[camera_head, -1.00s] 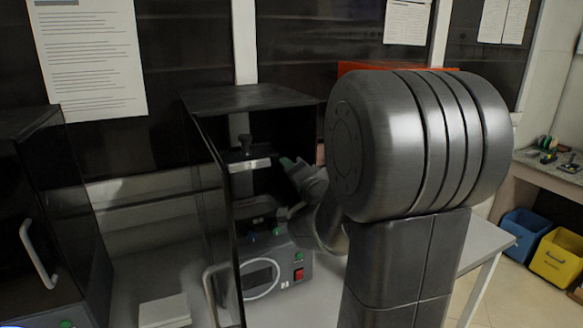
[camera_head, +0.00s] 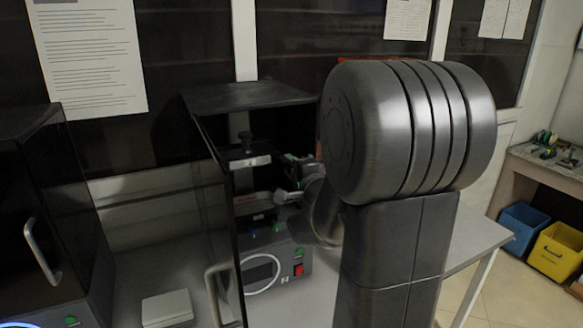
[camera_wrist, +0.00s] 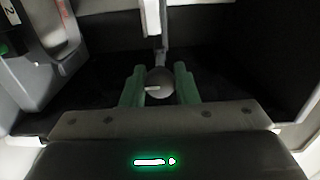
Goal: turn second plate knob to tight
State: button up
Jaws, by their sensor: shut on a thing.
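A dark round knob (camera_wrist: 160,85) with a short pale mark lying roughly level shows in the wrist view. My gripper (camera_wrist: 158,77) has its two green fingers on either side of the knob and is shut on it. In the head view my gripper (camera_head: 286,178) reaches from the right into the open dark cabinet (camera_head: 205,150), beside the machine's plates; the knob is hidden there. An upper plate (camera_head: 250,162) with a pale label has a dark post above it. A lower plate (camera_head: 252,205) sits above the grey base. I cannot tell the tight marking.
The cabinet's open door and handle stand in front at left. A second dark cabinet (camera_head: 40,210) is at far left. A pale block (camera_head: 167,308) lies on the bench between them.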

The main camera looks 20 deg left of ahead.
jog(key=o, duration=0.9)
jog(key=shift+o, duration=0.2)
jog(key=b+v, duration=0.1)
jog(key=v, duration=1.2)
jog(key=shift+s+d, duration=0.25)
jog(key=shift+d, duration=0.1)
jog(key=shift+a, duration=0.1)
jog(key=p+x, duration=0.1)
jog(key=x, duration=1.2)
jog(key=shift+w+a, duration=0.3)
